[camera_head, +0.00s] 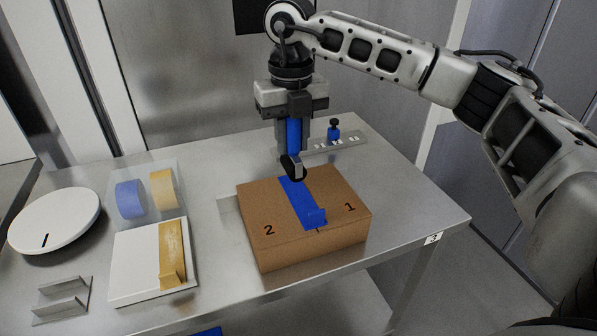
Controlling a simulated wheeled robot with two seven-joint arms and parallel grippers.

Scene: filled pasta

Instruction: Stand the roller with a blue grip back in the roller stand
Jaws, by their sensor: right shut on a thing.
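My right gripper (291,150) points down and is shut on the roller's blue grip (293,133). The roller's dark head (294,168) hangs below the fingers, at the back edge of the cardboard box, by the end of a blue strip; whether it touches cannot be told. A grey bracket (62,302) with low upright plates stands at the front left. A flat metal rail (350,142) with pale marks lies behind the box, with a small black and blue knob (334,131) on it. I cannot tell for sure which is the roller stand. My left gripper is not in view.
The cardboard box (275,245), marked 1 and 2, carries a blue strip (300,203). To its left are a white board (132,265) with a yellow strip, a clear tray (147,217) with blue and yellow rolls, and a white disc (55,220). The table's right side is clear.

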